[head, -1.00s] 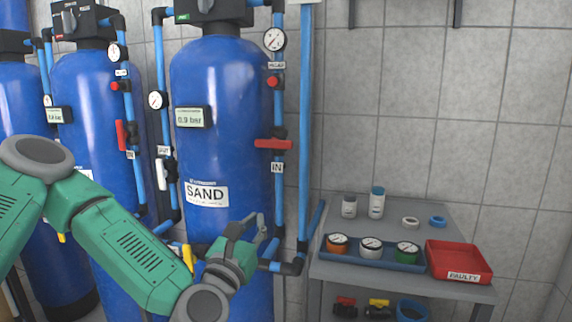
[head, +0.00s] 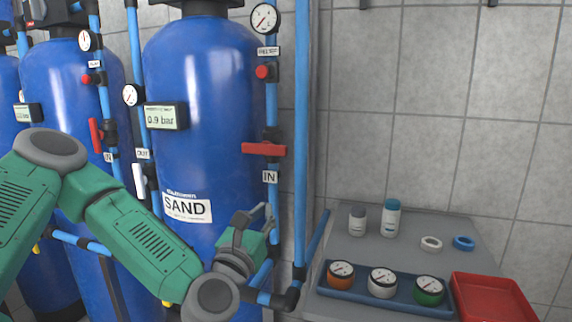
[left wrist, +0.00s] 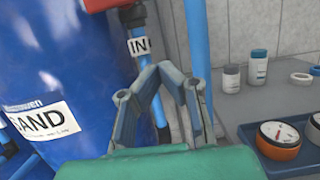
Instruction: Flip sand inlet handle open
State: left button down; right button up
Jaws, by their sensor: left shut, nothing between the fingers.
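The sand inlet handle (head: 264,149) is a red lever lying crosswise on the blue vertical pipe, just above the IN label (head: 270,177). It stands to the right of the blue tank labelled SAND (head: 187,208). In the left wrist view the red handle (left wrist: 100,4) shows at the top edge, partly cut off. My left gripper (head: 268,208) is below the handle and the IN label, apart from the handle. Its fingers point up, and they are shut and empty in the left wrist view (left wrist: 170,68). My right gripper is not in view.
A second tank with a red IN handle (head: 96,136) stands to the left. A white OUT handle (head: 139,181) is left of the SAND tank. A grey shelf (head: 455,228) at right holds bottles, rings, a blue gauge tray (head: 325,288) and a red bin (head: 490,300).

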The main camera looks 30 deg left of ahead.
aim_at(264, 149)
pick_arm(q)
jog(key=w+a+r+p, duration=0.1)
jog(key=w+a+r, duration=0.1)
jog(key=w+r, duration=0.4)
jog(key=shift+p+x, duration=0.3)
jog(key=shift+x, duration=1.25)
jog(key=shift+d, duration=0.15)
jog(key=shift+d+r+n+b, duration=0.1)
jog(key=shift+n+b, duration=0.4)
jog(key=shift+b, duration=0.05)
jog(key=shift+n+y+b, duration=0.3)
jog(key=shift+y+b, duration=0.05)
jog(key=shift+y, duration=0.05)
